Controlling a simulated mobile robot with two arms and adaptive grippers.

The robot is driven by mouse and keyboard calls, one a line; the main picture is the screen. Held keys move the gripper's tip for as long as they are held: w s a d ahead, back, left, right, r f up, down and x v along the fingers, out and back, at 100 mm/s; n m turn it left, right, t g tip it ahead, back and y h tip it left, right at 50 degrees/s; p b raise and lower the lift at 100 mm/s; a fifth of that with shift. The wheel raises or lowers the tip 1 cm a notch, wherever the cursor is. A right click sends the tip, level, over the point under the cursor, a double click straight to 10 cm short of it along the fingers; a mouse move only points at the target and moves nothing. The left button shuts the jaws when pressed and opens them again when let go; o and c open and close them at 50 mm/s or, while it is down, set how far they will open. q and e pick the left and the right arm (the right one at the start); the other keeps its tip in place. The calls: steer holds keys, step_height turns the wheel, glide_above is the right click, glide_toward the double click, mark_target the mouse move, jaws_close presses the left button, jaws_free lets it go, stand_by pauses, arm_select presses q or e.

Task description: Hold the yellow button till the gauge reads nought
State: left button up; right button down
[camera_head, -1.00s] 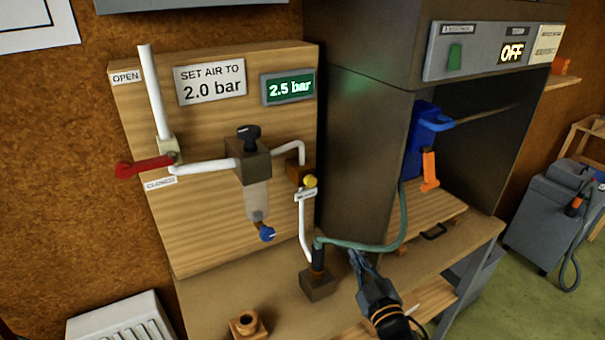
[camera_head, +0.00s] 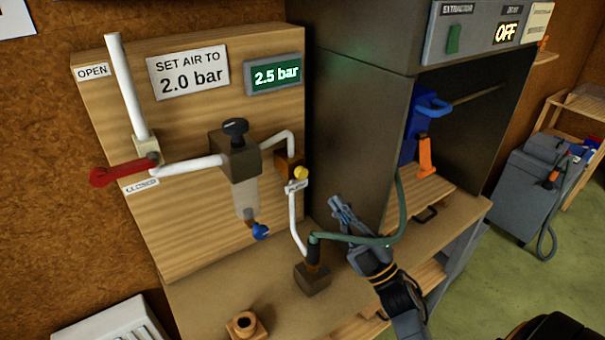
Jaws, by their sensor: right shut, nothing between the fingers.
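The yellow button (camera_head: 301,172) sits on a small wooden block on the white pipe, right of the regulator, with a small label just below it. The gauge (camera_head: 274,74) is a green display at the board's upper right and reads 2.5 bar. My right gripper (camera_head: 338,204) is shut and empty, in front of the dark cabinet, below and to the right of the yellow button and apart from it. My left gripper does not show.
A green hose (camera_head: 350,238) runs close by my right gripper. The red lever (camera_head: 122,172) points at the CLOSED label. A black-knobbed regulator (camera_head: 236,155) and blue drain knob (camera_head: 260,231) stand left of the button. The cabinet (camera_head: 360,130) flanks the board; its panel shows OFF.

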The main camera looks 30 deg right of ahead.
steer(key=shift+w, duration=0.1)
steer(key=b, duration=0.2)
glide_toward(302, 170)
steer(key=shift+s+r+x, duration=0.1)
steer(key=shift+r+x, duration=0.05)
steer(key=shift+x, duration=0.75)
steer(key=shift+s+r+x, duration=0.1)
steer(key=shift+x, duration=0.85)
steer(key=shift+s+r+x, duration=0.1)
steer(key=shift+r+x, duration=0.05)
steer(key=shift+x, duration=0.75)
steer(key=shift+w, duration=0.15)
steer(key=shift+w, duration=0.25)
steer(key=shift+w+b, duration=0.45)
steer(key=shift+w, duration=0.1)
steer(key=shift+s, duration=0.15)
stand_by(2.5)
steer(key=shift+s, duration=0.85)
